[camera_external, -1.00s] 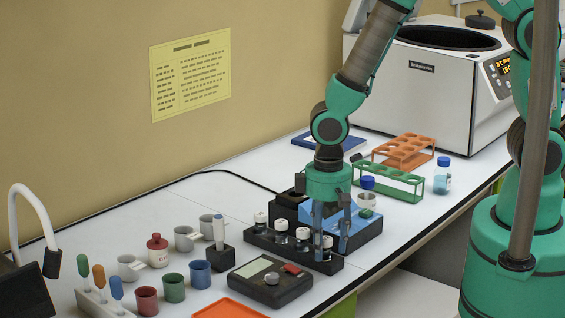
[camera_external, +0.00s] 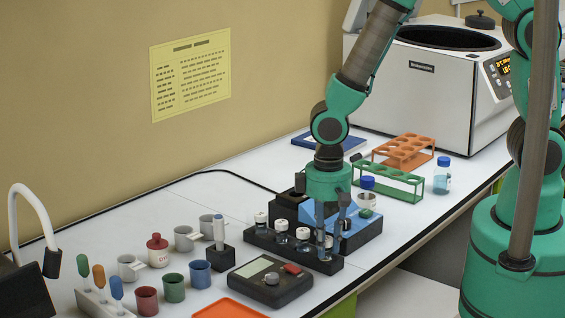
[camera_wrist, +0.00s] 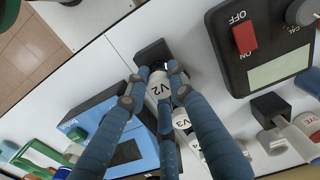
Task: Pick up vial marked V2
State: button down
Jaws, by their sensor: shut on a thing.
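The vial marked V2 (camera_wrist: 163,89) has a white cap with dark lettering, seen from above in the wrist view. My gripper (camera_wrist: 163,70) is shut on it, with blue-grey fingers on its sides. The vial is at the near end of the black rack (camera_wrist: 153,51). In the external view my gripper (camera_external: 328,243) points down over the right end of the same rack (camera_external: 287,254). The fingers partly hide the vial there, and I cannot tell whether it is clear of its slot. The vial marked V3 (camera_wrist: 181,121) stands beside it, partly behind a finger.
Other white-capped vials (camera_external: 282,226) stand close by in the rack. A blue-topped device (camera_external: 357,232) is just behind my gripper. A black device with a red switch (camera_external: 268,283) is in front. Green (camera_external: 389,183) and orange (camera_external: 405,149) tube racks stand further back.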

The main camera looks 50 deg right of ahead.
aim_at(330, 238)
jog(key=shift+r, duration=0.1)
jog(key=shift+r, duration=0.55)
jog(key=shift+s+d+r+p, duration=0.15)
jog(key=shift+s+r+p, duration=0.05)
jog(key=shift+r, duration=0.4)
jog(key=shift+s+d+r+p, duration=0.1)
jog(key=shift+s+r+p, duration=0.1)
jog(key=shift+r, duration=0.4)
jog(key=s+d+r+p, duration=0.1)
jog(key=s+d, duration=0.8)
jog(key=s, duration=0.3)
jog(key=shift+r, duration=0.15)
jog(key=shift+s, duration=0.1)
